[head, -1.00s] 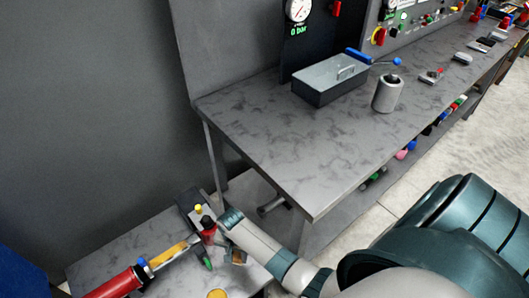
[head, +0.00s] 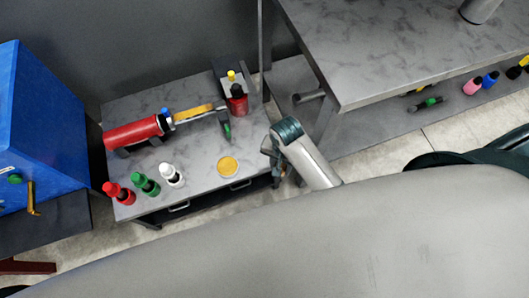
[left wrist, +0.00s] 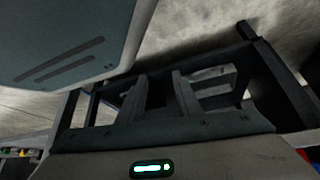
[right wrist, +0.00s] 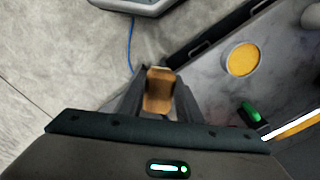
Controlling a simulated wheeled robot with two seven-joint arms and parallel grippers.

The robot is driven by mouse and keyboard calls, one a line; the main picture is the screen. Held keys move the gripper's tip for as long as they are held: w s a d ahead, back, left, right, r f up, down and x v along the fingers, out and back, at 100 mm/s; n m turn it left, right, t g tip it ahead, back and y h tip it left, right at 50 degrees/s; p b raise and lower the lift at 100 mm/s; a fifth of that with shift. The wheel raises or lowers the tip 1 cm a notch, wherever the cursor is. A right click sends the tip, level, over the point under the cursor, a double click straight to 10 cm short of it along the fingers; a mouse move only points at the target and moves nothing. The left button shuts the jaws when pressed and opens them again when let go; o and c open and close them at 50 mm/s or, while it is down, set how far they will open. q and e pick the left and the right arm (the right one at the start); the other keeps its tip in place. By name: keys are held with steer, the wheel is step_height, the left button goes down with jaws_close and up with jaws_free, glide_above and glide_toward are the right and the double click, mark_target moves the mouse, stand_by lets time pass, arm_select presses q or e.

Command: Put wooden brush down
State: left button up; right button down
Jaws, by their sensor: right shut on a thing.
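The wooden brush (right wrist: 158,92) shows in the right wrist view as a brown wooden block between the fingers of my right gripper (right wrist: 158,100). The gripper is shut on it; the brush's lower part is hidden. In the head view my right gripper (head: 275,165) is just off the right edge of a low grey table (head: 200,150), beside a yellow disc (head: 228,167). The brush is hard to make out there. My left gripper (left wrist: 160,92) shows only in the left wrist view, its fingers apart and nothing seen between them.
On the low table are a red cylindrical tool (head: 135,133), a dark red bottle (head: 237,101), a green-tipped tool (head: 227,130), and white (head: 171,175), green (head: 146,184) and red (head: 118,193) bottles. A taller workbench (head: 400,50) stands right; a blue cabinet (head: 45,120) left.

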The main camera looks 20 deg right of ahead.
steer(key=shift+w, duration=0.1)
